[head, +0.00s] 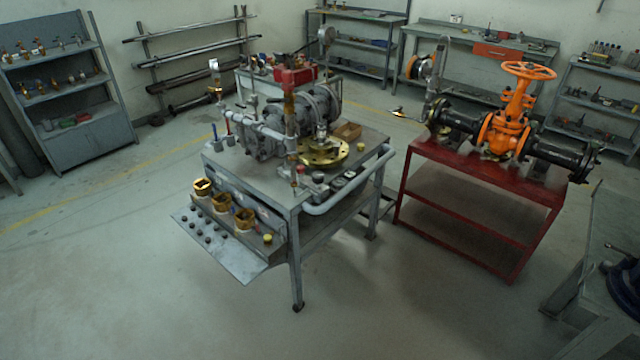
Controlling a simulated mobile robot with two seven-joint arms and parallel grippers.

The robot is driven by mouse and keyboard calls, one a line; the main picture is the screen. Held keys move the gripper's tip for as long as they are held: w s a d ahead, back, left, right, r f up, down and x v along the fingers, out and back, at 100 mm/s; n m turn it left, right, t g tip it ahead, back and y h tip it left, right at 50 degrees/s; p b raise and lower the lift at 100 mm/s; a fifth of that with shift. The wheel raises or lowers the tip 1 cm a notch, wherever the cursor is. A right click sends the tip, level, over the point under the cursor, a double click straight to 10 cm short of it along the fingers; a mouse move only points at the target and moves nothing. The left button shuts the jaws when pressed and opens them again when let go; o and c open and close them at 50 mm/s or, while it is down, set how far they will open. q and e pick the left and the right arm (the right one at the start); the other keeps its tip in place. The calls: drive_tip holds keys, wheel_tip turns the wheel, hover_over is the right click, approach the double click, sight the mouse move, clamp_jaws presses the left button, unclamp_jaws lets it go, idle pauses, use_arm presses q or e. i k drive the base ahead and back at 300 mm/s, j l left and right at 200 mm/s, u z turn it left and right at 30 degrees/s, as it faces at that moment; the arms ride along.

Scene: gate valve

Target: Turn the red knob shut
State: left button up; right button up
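Several red parts show, and I cannot tell for sure which one is the knob. A small red piece (299,169) tops a thin upright fitting near the front edge of the grey workbench. A slim red handle (228,126) stands at the bench's left side. An orange gate valve (506,129) with an orange handwheel (529,70) on top is on the red table at the right. Neither of my grippers is in view.
The grey workbench (213,160) stands mid-room with a sloped front shelf (215,250). The red table (470,178) is to its right. Shelves (80,85) and racks line the walls. A grey bench corner (605,260) juts in at the lower right. The floor in front is clear.

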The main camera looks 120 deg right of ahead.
sight(300, 169)
drive_tip(key=z, duration=4.1)
drive_tip(key=l+u, duration=0.1)
drive_tip(key=u, duration=0.3)
drive_tip(key=i+l+u, duration=0.1)
drive_tip(key=u, duration=0.3)
drive_tip(key=l+u, duration=0.1)
drive_tip(key=u, duration=0.25)
drive_tip(key=l+u, duration=0.1)
drive_tip(key=u, duration=0.3)
drive_tip(key=l+u, duration=0.35)
drive_tip(key=l, duration=0.2)
drive_tip(key=k+l+u, duration=0.1)
drive_tip(key=l+u, duration=0.3)
drive_tip(key=k+l+u, duration=0.1)
drive_tip(key=l, duration=0.3)
drive_tip(key=k+l+u, duration=0.1)
drive_tip(key=l, duration=0.3)
drive_tip(key=k+l+u, duration=0.1)
drive_tip(key=l, duration=0.25)
